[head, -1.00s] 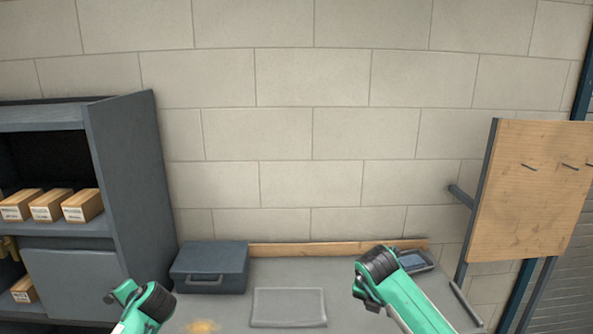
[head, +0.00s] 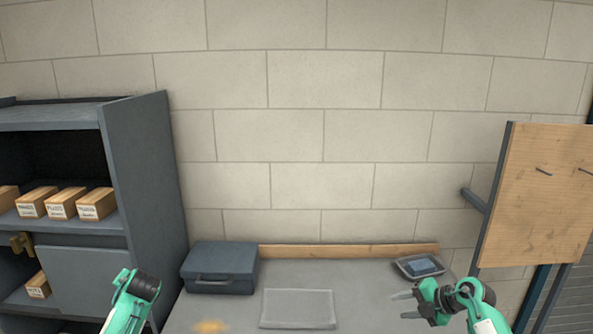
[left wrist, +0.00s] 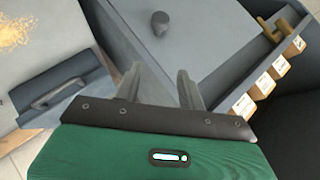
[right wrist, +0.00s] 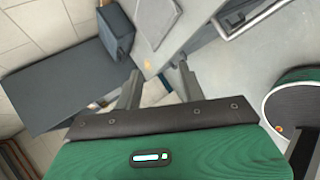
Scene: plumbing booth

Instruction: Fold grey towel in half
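The grey towel (head: 298,309) lies flat on the grey table, a pale rectangle with a lighter border. It also shows at the top of the right wrist view (right wrist: 158,20). My right gripper (head: 405,305) is open and empty, to the right of the towel and apart from it. Its two spread fingers show in the right wrist view (right wrist: 158,88). My left arm is at the lower left of the head view, left of the towel, with its fingers hidden there. In the left wrist view my left gripper (left wrist: 160,88) is open and empty, facing the cabinet side.
A dark toolbox (head: 220,268) stands at the table's back left. A cabinet (head: 147,185) with small boxes is on the left, a wooden board (head: 545,195) on the right. A yellowish stain (head: 210,326) marks the table.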

